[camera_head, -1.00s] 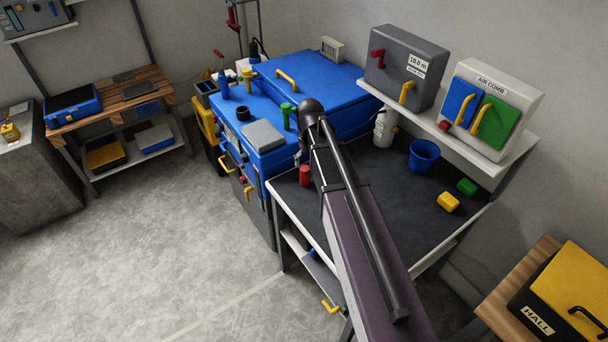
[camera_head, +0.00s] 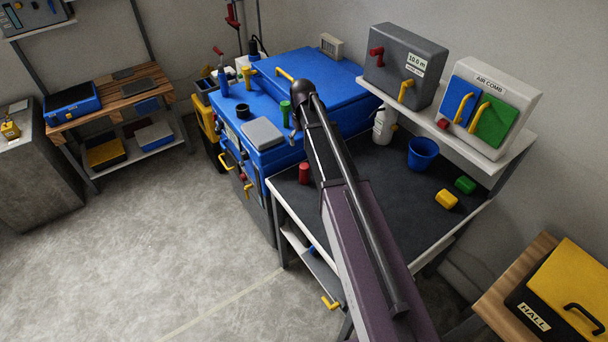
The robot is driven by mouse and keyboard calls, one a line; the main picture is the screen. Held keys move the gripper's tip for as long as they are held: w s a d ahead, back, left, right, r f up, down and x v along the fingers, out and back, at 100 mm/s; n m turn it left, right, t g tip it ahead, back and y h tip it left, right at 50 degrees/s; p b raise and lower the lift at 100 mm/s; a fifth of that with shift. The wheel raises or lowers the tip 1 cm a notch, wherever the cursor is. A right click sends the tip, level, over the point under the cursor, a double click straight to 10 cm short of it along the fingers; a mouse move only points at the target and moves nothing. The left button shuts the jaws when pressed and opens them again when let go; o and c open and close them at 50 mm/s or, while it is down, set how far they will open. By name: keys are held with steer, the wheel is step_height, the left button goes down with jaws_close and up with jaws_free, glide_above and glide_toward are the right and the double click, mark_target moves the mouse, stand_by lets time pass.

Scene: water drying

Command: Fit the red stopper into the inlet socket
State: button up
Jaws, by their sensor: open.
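The red stopper, a short upright red cylinder (camera_head: 304,173), stands on the dark bench top (camera_head: 385,205), left of my arm. A black ring-shaped socket (camera_head: 243,111) sits on top of the blue machine; I cannot tell for certain that it is the inlet socket. My gripper (camera_head: 294,134) is mostly hidden behind my own arm's dark end joint. It is open, above the right side of the blue machine near the green cylinder, higher in the picture than the red stopper and apart from it.
A blue bucket (camera_head: 422,155), yellow block (camera_head: 447,200) and green block (camera_head: 465,185) stand right of my arm. A shelf (camera_head: 450,130) overhangs the bench.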

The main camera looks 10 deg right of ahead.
mark_target(305, 166)
steer(key=shift+f+b, duration=4.05)
steer(key=shift+f, duration=0.2)
steer(key=shift+d+f, duration=0.1)
steer(key=shift+s+d+f+b, duration=0.1)
steer(key=shift+f+b, duration=1.15)
steer(key=shift+b, duration=0.1)
steer(key=shift+s+f+b, duration=0.1)
steer(key=shift+f+b, duration=1.15)
steer(key=shift+b, duration=0.05)
steer(key=c, duration=1.3)
